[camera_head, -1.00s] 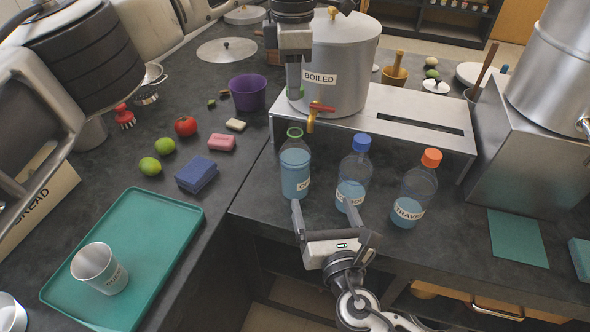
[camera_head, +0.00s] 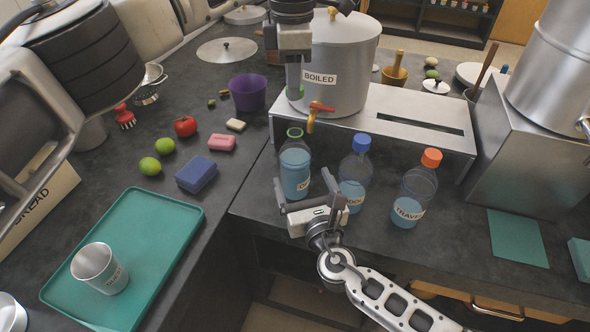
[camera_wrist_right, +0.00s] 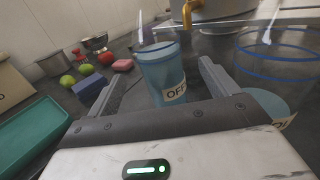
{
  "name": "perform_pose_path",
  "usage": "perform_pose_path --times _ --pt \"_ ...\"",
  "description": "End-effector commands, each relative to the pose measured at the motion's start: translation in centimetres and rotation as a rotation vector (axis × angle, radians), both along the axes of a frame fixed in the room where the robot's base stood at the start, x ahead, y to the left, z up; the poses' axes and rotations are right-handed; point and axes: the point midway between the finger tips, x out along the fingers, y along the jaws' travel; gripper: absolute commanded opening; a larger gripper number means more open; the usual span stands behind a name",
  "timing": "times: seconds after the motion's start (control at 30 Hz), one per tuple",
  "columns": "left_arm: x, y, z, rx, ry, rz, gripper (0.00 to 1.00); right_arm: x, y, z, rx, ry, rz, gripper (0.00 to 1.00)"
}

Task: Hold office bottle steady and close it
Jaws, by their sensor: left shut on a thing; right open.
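The office bottle (camera_head: 295,172) stands upright on the dark counter, clear with blue contents, a green neck ring and no cap on top. In the right wrist view the bottle (camera_wrist_right: 163,76) shows part of its label, "OFF". My right gripper (camera_head: 304,183) is open in front of its lower part; in the wrist view the fingers (camera_wrist_right: 157,78) point toward it, one on each side. I cannot tell if they touch it. My left gripper (camera_head: 294,82) is higher up, beside the large pot, shut on a small green cap (camera_head: 294,93), mostly hidden by the fingers.
A blue-capped bottle (camera_head: 355,175) stands close on the right, then an orange-capped "TRAVEL" bottle (camera_head: 416,190). A blue sponge (camera_head: 196,174) lies left.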

Motion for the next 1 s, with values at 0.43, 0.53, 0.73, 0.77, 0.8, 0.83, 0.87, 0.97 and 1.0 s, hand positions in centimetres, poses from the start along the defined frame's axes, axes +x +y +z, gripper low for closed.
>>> perform_pose_path --times 0.43,0.53,0.73,0.77,0.8,0.83,0.87,0.97,1.0 --pt "0.0 0.0 0.0 0.000 0.000 0.000 0.07 4.3 1.2 0.0 0.000 0.000 0.001 0.86" --pt "0.0 0.0 0.0 0.000 0.000 0.000 0.07 4.3 1.3 0.0 0.001 0.000 0.001 0.86" --pt "0.0 0.0 0.0 0.000 0.000 0.000 0.07 4.3 1.2 0.0 0.001 0.000 0.001 0.75" --pt "0.0 0.0 0.0 0.000 0.000 0.000 0.07 4.3 1.2 0.0 0.001 0.000 0.001 0.67" --pt "0.0 0.0 0.0 0.000 0.000 0.000 0.07 4.3 1.2 0.0 0.001 0.000 0.001 0.55" --pt "0.0 0.0 0.0 0.000 0.000 0.000 0.07 4.3 1.2 0.0 0.001 0.000 0.001 0.47" --pt "0.0 0.0 0.0 0.000 0.000 0.000 0.07 4.3 1.2 0.0 0.001 0.000 0.001 0.39" --pt "0.0 0.0 0.0 0.000 0.000 0.000 0.07 4.3 1.2 0.0 0.001 0.000 0.001 0.19" --pt "0.0 0.0 0.0 0.000 0.000 0.000 0.07 4.3 1.2 0.0 0.001 0.001 0.000 0.19"
